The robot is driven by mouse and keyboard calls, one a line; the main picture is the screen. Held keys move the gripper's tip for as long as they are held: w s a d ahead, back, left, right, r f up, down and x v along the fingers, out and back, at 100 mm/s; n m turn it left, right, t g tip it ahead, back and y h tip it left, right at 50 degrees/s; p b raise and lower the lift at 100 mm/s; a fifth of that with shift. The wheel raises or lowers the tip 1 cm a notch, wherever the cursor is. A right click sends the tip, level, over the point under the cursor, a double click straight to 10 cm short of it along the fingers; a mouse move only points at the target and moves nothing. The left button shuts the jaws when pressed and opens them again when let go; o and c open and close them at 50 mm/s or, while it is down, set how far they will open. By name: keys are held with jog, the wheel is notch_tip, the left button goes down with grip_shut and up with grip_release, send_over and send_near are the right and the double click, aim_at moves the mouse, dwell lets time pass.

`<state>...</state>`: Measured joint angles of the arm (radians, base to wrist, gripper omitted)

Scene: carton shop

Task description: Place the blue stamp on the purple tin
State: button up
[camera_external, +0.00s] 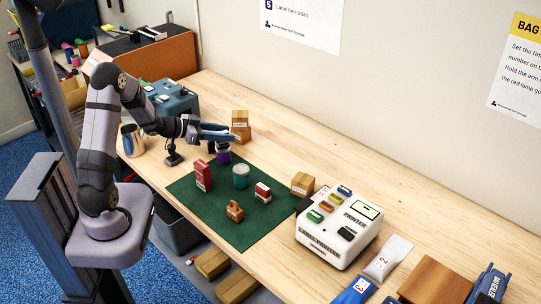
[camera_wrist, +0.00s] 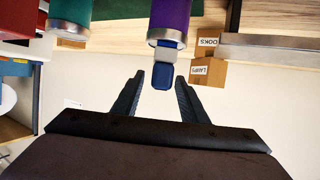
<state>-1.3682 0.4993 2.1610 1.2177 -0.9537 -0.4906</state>
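The purple tin (camera_external: 223,157) stands near the back edge of the green mat. In the wrist view, which looks upside down, the tin (camera_wrist: 171,17) shows its silver rim. The blue stamp (camera_wrist: 162,75) rests upright on the tin's top, its handle pointing away from the tin. My gripper (camera_wrist: 160,79) is open, with one finger on each side of the stamp's handle and a gap on both sides. In the external view my gripper (camera_external: 236,134) is just above the tin, and the stamp is too small there to make out clearly.
Cardboard boxes (camera_external: 240,119) stand just behind the tin. A red box (camera_external: 203,175), a teal tin (camera_external: 240,175) and small items share the green mat (camera_external: 245,238). A black stand (camera_external: 173,156) is left of the tin. A white printer (camera_external: 338,232) stands at right.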

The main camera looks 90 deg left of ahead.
jog(key=v, duration=0.8)
jog(key=shift+s+d, duration=0.2)
jog(key=shift+s, duration=0.1)
jog(key=shift+w+r, duration=0.1)
jog(key=shift+r, duration=0.1)
